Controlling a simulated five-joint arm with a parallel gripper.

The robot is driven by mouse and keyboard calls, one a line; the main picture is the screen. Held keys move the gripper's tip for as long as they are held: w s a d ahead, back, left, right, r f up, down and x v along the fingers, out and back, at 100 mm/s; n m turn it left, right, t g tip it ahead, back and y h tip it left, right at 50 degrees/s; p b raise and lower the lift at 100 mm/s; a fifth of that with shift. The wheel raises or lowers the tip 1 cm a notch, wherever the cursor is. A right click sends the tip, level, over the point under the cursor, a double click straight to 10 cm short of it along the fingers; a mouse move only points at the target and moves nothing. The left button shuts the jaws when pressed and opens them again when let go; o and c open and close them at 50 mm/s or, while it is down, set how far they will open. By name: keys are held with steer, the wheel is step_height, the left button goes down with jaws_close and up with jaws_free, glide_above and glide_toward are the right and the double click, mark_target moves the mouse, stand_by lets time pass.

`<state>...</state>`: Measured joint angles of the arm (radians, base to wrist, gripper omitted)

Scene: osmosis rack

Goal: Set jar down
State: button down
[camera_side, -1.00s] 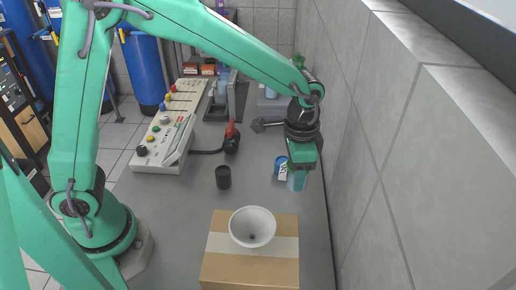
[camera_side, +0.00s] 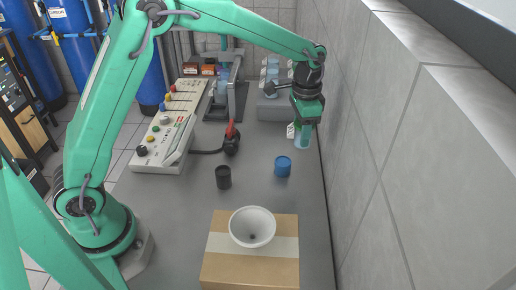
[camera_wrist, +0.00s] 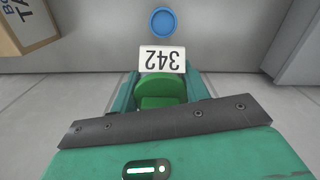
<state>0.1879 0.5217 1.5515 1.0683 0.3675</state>
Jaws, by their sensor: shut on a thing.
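A white tag shows beside the jar in the side view (camera_side: 291,131), and a card reading 342 (camera_wrist: 162,59) shows in the wrist view. I cannot tell whether the jar's bottom touches the table.
A blue round cup (camera_side: 283,167) and a black cup (camera_side: 223,177) stand on the grey table. A white funnel (camera_side: 252,222) sits on a cardboard box (camera_side: 250,268) in front. A grey rack (camera_side: 274,108) holds several jars at the back. The tiled wall (camera_side: 372,130) bounds the right.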

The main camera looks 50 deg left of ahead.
steer(key=w+a+f, duration=0.2)
steer(key=a, duration=0.3)
steer(key=w+a+f, duration=0.2)
steer(key=w+a, duration=0.1)
steer(key=a, duration=0.2)
steer(key=w+a+f, duration=0.2)
steer(key=w+a, duration=0.1)
steer(key=a, duration=0.2)
steer(key=shift+w+f, duration=0.15)
steer(key=shift+f, duration=0.25)
steer(key=shift+f, duration=0.1)
steer(key=shift+d+f, duration=0.1)
steer(key=shift+f, duration=1.8)
steer(key=shift+f, duration=0.1)
steer(key=c, duration=0.7)
jaws_free()
